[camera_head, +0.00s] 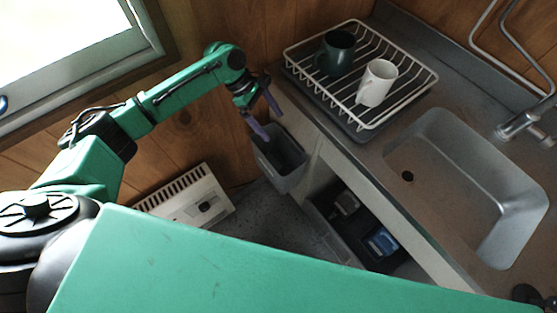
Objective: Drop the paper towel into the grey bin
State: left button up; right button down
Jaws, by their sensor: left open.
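The grey bin (284,181) hangs or stands against the left end of the counter unit, with its open top facing up. My left gripper (272,127) is above the bin's far rim, with its two purple fingers pointing down and spread apart. I see nothing between the fingers. No paper towel can be made out in this view; the inside of the bin is dark and only partly visible. My right gripper is not in view.
A white dish rack (402,104) holds a dark green mug (336,52) and a white mug (377,82). A sink (500,180) with a tap (522,124) is at right. A white heater (190,197) stands by the wall. An open shelf below holds a blue item (381,242).

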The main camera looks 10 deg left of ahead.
pick_arm(q)
notch_tip(320, 180, up, 18)
jog(key=shift+f, duration=0.15)
